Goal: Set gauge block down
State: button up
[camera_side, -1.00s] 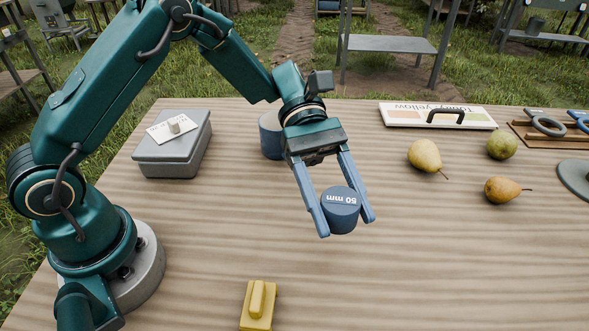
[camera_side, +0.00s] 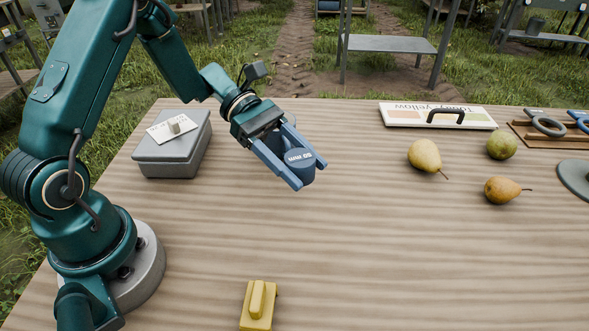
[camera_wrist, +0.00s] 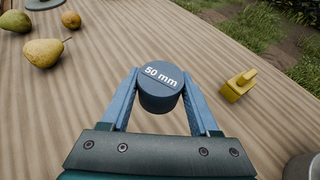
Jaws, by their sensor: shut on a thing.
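The gauge block is a blue cylinder (camera_side: 301,165) with "50 mm" in white on its top. My gripper (camera_side: 306,175) is shut on it, one blue finger on each side. In the wrist view the block (camera_wrist: 160,88) sits upright between the fingertips of my gripper (camera_wrist: 160,85). In the side view it is over the back middle of the table, to the right of the grey box. Its underside is hidden, so I cannot tell whether it touches the table.
A grey lidded box (camera_side: 172,150) with a card on top stands at left. A yellow block (camera_side: 258,305) lies at the front. Several pears (camera_side: 425,156), a colour chart (camera_side: 438,115) and rings on a wooden holder (camera_side: 549,127) are at right. The table's middle (camera_side: 350,240) is clear.

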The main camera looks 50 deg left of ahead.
send_over(329, 233)
notch_tip(329, 233, down, 4)
jog(key=shift+a+f, duration=0.1)
jog(key=shift+f, duration=2)
jog(key=shift+f, duration=0.15)
jog(key=o, duration=1.4)
